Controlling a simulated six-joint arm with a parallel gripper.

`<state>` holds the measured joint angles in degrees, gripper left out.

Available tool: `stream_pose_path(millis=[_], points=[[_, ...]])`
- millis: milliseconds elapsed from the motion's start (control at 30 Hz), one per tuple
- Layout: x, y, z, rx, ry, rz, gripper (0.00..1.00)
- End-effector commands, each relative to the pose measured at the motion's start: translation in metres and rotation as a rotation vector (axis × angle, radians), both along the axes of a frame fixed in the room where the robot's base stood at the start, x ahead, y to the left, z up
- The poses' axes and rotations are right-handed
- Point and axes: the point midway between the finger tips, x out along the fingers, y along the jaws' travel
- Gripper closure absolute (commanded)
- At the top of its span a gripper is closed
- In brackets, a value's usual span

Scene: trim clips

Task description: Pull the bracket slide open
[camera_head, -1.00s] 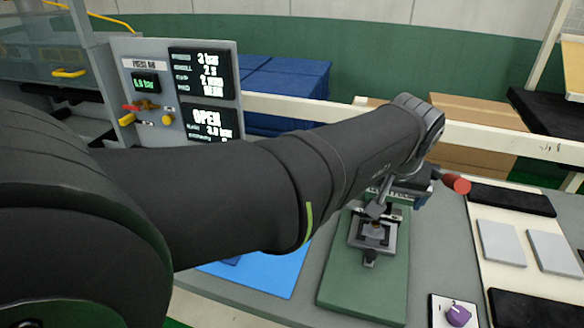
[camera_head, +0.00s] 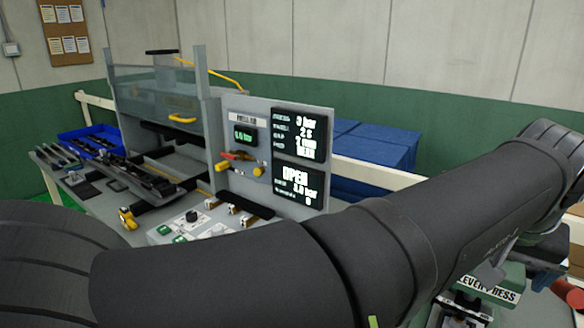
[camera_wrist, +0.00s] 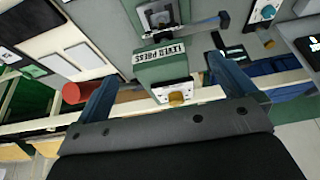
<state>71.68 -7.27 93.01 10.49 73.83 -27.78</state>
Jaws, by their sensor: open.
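I cannot tell for certain which part is the bracket slide. In the head view a black slide-like tray (camera_head: 150,180) with dark parts on it lies at the front of the grey machine, on the left. A small dark handle-like piece (camera_head: 115,186) is at its near side. My gripper shows in the wrist view (camera_wrist: 160,68) with its two blue fingers wide apart and nothing held. It is over by the green lever press (camera_wrist: 165,68), far to the right of the tray. In the head view my arm hides most of the gripper.
The press panel (camera_head: 285,165) stands upright between the tray and my arm. A button box (camera_head: 195,227) is in front of it. A clear guard with a yellow handle (camera_head: 182,119) is above the tray. The lever's red knob (camera_wrist: 72,93) is close to one finger.

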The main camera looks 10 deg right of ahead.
Motion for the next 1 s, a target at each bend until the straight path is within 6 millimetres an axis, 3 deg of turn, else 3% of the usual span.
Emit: stream_pose_path(millis=[33, 267, 367, 500, 600, 700, 1000], points=[[0.0, 0.0, 0.0, 0.0, 0.0, 0.0, 0.08], [0.001, -0.001, -0.004, 0.002, 0.001, -0.003, 0.53], [0.007, -0.009, -0.032, 0.017, 0.007, -0.027, 0.73], [0.02, -0.023, -0.1, 0.038, 0.022, -0.091, 1.0], [0.026, -0.026, -0.14, 0.041, 0.03, -0.126, 1.0], [0.029, -0.026, -0.164, 0.04, 0.033, -0.149, 1.0], [0.036, -0.034, -0.2, 0.042, 0.034, -0.156, 1.0]])
